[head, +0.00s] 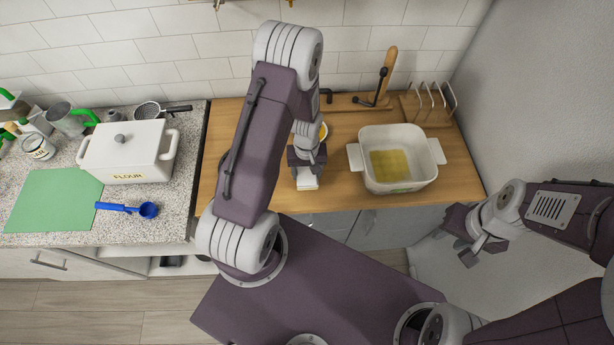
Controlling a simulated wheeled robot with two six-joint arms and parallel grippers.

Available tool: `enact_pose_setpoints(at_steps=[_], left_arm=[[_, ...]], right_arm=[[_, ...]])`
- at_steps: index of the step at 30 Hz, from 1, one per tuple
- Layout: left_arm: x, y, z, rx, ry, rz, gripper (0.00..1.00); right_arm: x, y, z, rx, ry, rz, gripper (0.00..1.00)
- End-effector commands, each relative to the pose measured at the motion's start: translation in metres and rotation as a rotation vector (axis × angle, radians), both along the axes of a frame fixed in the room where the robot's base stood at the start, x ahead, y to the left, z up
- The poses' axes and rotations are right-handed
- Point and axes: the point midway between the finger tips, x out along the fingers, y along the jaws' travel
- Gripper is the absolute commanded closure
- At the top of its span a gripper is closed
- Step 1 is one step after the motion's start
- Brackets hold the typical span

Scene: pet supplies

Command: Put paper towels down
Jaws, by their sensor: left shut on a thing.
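My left gripper (306,169) is over the wooden counter, left of the white basin, and points down. It is shut on a small white thing (307,183), which looks like the paper towels; the jaws and arm hide much of it. I cannot tell whether the white thing touches the counter. My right gripper (482,250) hangs at the right, in front of the counter and below its edge. Its fingers are apart with nothing between them.
A white basin (431,150) with a yellow patch inside stands on the wooden counter (340,193). A rack (436,104) is behind it. On the speckled counter are a flour box (126,160), a green mat (50,203) and a blue scoop (148,210).

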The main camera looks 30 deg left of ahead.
Motion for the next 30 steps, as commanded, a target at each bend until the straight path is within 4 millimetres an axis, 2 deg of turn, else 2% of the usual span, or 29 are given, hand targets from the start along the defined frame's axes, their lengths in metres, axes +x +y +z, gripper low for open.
enact_pose_setpoints(at_steps=[2, 9, 20, 21, 23, 30], left_arm=[[0.0, 0.0, -0.003, 0.0, 0.001, -0.001, 0.79], [0.0, -0.001, -0.038, 0.0, 0.002, -0.001, 0.79], [0.001, -0.001, -0.045, 0.001, -0.001, -0.001, 0.79], [0.001, -0.001, -0.044, 0.001, -0.001, -0.001, 0.36], [0.001, -0.001, -0.043, 0.001, -0.001, -0.001, 0.19], [0.001, -0.001, -0.043, 0.001, -0.001, -0.001, 0.19]], right_arm=[[0.0, 0.0, 0.001, 0.0, 0.0, 0.0, 0.64], [0.0, 0.0, 0.012, 0.0, 0.0, 0.0, 0.64], [0.0, 0.0, 0.006, 0.0, 0.0, 0.0, 0.64], [0.0, 0.0, 0.007, 0.0, 0.0, 0.0, 0.64], [0.0, 0.0, 0.008, 0.0, 0.0, 0.0, 0.64], [0.0, 0.0, 0.008, 0.0, 0.0, 0.0, 0.64]])
